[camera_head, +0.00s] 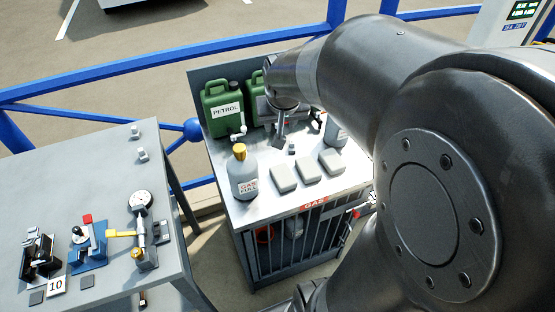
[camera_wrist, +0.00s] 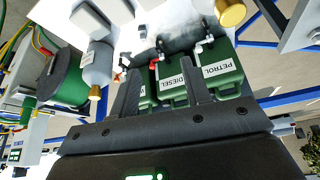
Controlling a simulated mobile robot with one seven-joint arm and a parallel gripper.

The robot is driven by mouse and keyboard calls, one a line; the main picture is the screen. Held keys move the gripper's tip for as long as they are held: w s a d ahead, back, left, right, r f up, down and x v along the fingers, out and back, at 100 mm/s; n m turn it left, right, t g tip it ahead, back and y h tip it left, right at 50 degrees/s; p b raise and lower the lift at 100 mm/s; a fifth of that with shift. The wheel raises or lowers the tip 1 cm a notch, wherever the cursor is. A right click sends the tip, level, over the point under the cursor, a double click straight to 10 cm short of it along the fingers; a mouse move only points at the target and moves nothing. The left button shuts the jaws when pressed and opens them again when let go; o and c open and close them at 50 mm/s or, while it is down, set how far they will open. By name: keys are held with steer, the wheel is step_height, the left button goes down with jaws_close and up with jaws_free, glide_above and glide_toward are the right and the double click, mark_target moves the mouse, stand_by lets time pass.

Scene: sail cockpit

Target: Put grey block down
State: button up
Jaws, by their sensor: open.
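Three light grey blocks lie in a row along the front of the metal cabinet top (camera_head: 268,205): a left block (camera_head: 284,179), a middle block (camera_head: 307,170) and a right block (camera_head: 331,161). Two pale blocks, one at the edge (camera_wrist: 90,21) and one beside it (camera_wrist: 117,9), also show in the wrist view. My gripper (camera_head: 281,138) is over the cabinet top behind the blocks, partly hidden by my arm. In the wrist view its two fingers (camera_wrist: 162,75) are apart, with no block between them. I cannot tell which block the task means.
Green cans, one labelled PETROL (camera_head: 223,108) and one labelled DIESEL (camera_wrist: 172,82), stand at the back. A grey gas bottle (camera_head: 243,180) stands front left, another (camera_head: 337,134) at right. A workbench (camera_head: 75,205) with small fixtures is at left. Blue railings (camera_head: 150,75) run behind.

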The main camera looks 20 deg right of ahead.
steer(key=s+a+r+n, duration=0.1)
steer(key=s+a+r, duration=0.1)
steer(key=s, duration=0.6)
steer(key=s+a+r+n+y, duration=0.1)
steer(key=s+a+r, duration=0.2)
steer(key=s+a, duration=0.2)
steer(key=s, duration=0.3)
steer(key=shift+s+a+r+n+t, duration=0.15)
steer(key=shift+s+r+n+t, duration=0.15)
steer(key=shift+r+t, duration=0.1)
steer(key=shift+o, duration=0.5)
steer(key=shift+w, duration=0.1)
